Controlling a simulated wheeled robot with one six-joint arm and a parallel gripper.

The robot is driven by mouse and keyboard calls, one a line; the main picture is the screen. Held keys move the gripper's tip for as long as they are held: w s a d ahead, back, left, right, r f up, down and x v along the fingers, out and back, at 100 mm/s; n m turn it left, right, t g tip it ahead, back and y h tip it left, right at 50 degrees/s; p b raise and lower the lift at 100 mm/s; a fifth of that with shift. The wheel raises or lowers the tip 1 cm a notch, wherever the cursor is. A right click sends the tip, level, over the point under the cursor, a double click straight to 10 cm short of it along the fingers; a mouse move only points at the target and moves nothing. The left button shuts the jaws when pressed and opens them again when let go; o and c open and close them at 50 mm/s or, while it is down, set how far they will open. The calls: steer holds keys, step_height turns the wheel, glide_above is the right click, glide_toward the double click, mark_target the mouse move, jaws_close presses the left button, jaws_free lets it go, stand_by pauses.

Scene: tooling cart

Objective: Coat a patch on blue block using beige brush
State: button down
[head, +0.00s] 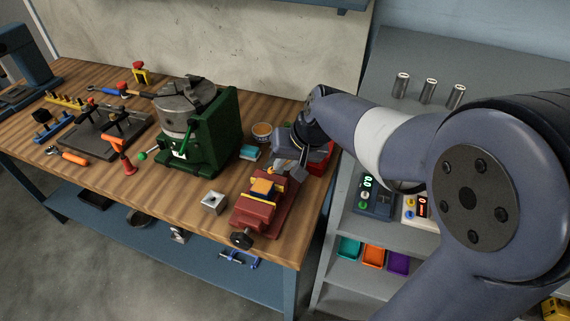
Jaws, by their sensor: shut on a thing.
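My gripper (284,165) is over the back end of a red vise (251,214). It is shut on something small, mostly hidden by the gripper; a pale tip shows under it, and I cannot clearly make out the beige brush. A block (263,187) with an orange top and some dark blue at its edges sits between the vise jaws, with yellow strips beside it. The gripper is just behind and right of this block; I cannot tell whether they touch. A small teal-blue block (249,153) lies on the bench left of the gripper.
A round tin (262,131) with brownish contents stands behind the gripper. A green machine with a grey chuck (186,104) rises to the left. A small metal block (214,202) sits left of the vise. Grey shelving (400,125) with several metal cylinders is at right.

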steer(key=shift+s+a+r, duration=0.1)
steer(key=shift+s+r, duration=0.05)
steer(key=shift+r, duration=0.35)
steer(key=shift+s+r, duration=0.15)
steer(key=shift+r, duration=0.3)
steer(key=shift+w+r+p, duration=0.15)
steer(key=shift+r+p, duration=0.55)
steer(key=shift+p, duration=0.15)
steer(key=shift+r+p, duration=1.3)
steer(key=shift+r, duration=0.5)
steer(key=shift+f, duration=0.15)
